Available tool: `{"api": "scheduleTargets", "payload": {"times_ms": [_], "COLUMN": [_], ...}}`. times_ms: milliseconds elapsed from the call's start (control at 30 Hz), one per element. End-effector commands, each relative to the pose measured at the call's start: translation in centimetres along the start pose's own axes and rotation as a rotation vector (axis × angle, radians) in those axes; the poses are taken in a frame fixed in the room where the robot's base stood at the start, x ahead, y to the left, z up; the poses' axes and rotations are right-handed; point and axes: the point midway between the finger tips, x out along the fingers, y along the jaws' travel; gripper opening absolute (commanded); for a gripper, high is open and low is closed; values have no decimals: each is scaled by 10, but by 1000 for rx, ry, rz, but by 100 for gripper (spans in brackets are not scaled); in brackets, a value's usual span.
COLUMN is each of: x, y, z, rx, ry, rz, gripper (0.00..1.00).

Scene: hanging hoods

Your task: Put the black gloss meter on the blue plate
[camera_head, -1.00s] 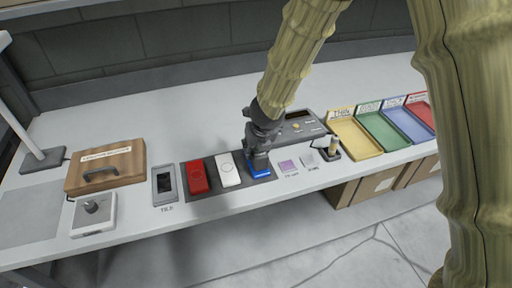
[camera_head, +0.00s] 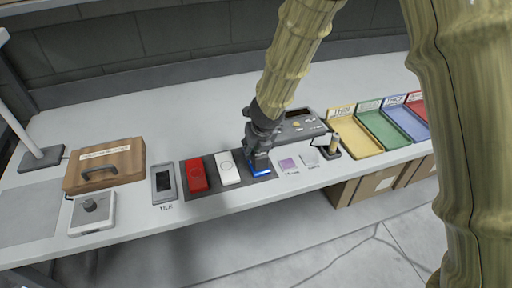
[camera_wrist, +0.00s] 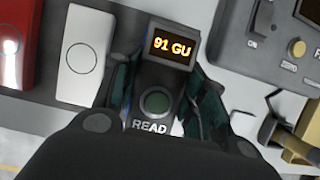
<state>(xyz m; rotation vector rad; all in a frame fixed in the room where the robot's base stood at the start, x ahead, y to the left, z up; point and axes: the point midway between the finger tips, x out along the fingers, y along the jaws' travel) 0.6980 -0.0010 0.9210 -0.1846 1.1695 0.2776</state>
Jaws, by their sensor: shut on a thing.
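The black gloss meter (camera_wrist: 150,78) fills the middle of the wrist view. Its lit display reads "91 GU" and a round green button sits above the word READ. My gripper (camera_wrist: 155,92) is shut on it, with a finger along each side. In the head view my gripper (camera_head: 258,163) points down at the blue plate (camera_head: 262,175), at the right end of the row of plates. Only the blue plate's front edge shows below the gripper and meter. I cannot tell whether the meter touches it.
The white plate (camera_head: 228,168) and red plate (camera_head: 196,176) lie just left on a dark mat. A grey instrument (camera_head: 300,125) stands close behind. Small sample cards (camera_head: 288,165) lie to the right, before coloured trays (camera_head: 354,138). A wooden box (camera_head: 105,163) stands far left.

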Motion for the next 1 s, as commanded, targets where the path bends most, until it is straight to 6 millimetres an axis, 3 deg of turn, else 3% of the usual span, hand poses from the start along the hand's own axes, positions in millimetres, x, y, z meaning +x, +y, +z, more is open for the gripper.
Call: {"api": "scheduleTargets", "payload": {"times_ms": [233,267,367,767,1000], "x": [4,3,3,2,-11], "y": [0,0,0,0,0], "z": [-1,-1,-1,-1,-1], "rx": [0,0,0,0,1], "ry": [-1,-1,-1,0,-3], "rz": [0,0,0,0,1], "gripper": [3,48,66,68,68]}}
